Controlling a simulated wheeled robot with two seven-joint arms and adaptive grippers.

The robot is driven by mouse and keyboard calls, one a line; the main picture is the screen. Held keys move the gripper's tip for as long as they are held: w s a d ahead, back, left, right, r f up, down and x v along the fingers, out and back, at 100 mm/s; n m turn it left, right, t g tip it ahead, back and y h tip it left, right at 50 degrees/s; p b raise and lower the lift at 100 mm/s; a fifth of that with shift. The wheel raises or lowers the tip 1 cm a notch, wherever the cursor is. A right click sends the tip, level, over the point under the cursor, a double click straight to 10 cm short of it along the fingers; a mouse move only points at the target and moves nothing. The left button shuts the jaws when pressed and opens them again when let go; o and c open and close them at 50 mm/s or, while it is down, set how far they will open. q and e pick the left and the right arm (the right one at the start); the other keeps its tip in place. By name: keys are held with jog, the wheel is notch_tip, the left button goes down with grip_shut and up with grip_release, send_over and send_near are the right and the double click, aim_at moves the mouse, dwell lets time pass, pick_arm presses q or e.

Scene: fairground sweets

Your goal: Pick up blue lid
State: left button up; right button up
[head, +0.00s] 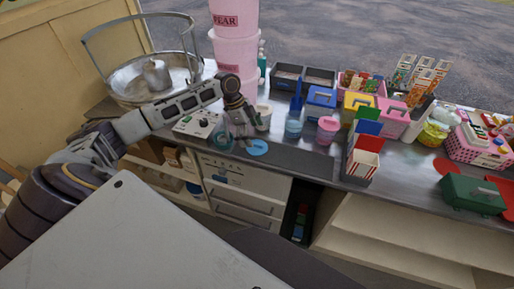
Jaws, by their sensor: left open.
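A flat round blue lid (257,147) lies on the metal counter near its front edge. My left gripper (243,128) reaches in from the left and points down, just above and to the left of the lid. It is open, and I see nothing held in it. Whether a fingertip touches the lid is too small to tell. A clear bluish tub (222,136) stands left of the gripper. My right gripper is out of view.
A candy floss machine (150,85) stands at the back left, with a control box (196,124) before it. Pink buckets (236,50) rise behind my gripper. A white tub (264,117), blue cup (293,124) and pink cup (327,129) stand close by. Striped boxes (363,165) are farther right.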

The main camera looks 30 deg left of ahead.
aim_at(256, 144)
pick_arm(q)
jog(key=shift+p+x, duration=0.3)
jog(key=shift+x, duration=2.3)
jog(key=c, duration=0.9)
